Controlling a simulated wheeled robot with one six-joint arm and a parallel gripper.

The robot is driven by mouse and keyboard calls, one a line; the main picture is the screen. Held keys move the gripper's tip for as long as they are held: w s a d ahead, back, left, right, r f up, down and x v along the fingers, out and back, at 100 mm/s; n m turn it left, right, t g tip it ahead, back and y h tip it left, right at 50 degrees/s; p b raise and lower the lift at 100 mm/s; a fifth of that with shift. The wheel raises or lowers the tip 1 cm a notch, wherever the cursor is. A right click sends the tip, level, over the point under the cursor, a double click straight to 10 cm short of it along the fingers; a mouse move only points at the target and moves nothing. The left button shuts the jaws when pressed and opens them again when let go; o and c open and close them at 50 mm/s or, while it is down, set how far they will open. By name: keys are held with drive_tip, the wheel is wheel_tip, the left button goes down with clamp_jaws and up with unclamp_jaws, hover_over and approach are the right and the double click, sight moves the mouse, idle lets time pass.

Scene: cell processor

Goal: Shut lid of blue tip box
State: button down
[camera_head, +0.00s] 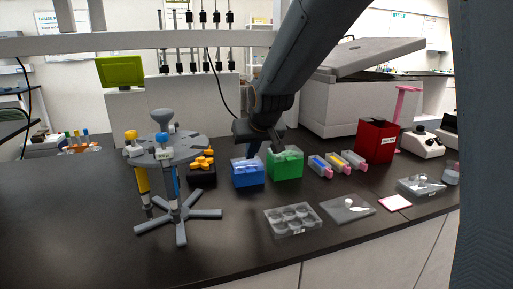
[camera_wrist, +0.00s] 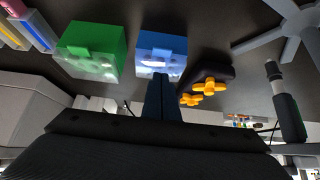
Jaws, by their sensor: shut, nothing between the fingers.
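The blue tip box (camera_head: 248,178) stands on the dark bench, just left of the green box. Its paler lid looks lowered on top of it, but I cannot tell if it is fully shut. In the wrist view the blue box (camera_wrist: 162,46) is at top centre, with a small tab at its lower edge. My gripper (camera_head: 252,152) is shut and empty, pointing down at the top of the blue box. In the wrist view my gripper's fingertips (camera_wrist: 160,80) overlap the box's lower edge near the tab; I cannot tell if they touch it.
The green box (camera_head: 286,165) is close on the right. A black holder with orange pieces (camera_head: 202,165) is close on the left, beside a grey pipette stand (camera_head: 180,205). A clear well plate (camera_head: 292,219) lies in front. The bench front left is clear.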

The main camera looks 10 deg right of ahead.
sight(250, 169)
drive_tip(key=f, duration=0.1)
drive_tip(key=s+f+b, duration=0.1)
drive_tip(key=shift+s+d+f, duration=0.15)
drive_tip(key=shift+s+f, duration=0.15)
drive_tip(key=shift+s+f+b, duration=0.25)
drive_tip(key=shift+f+b, duration=0.05)
drive_tip(key=shift+f, duration=0.35)
drive_tip(key=shift+s+f+b, duration=0.25)
drive_tip(key=shift+f+b, duration=0.05)
drive_tip(key=shift+f, duration=0.3)
drive_tip(key=shift+s+d+f, duration=0.1)
drive_tip(key=shift+f, duration=0.05)
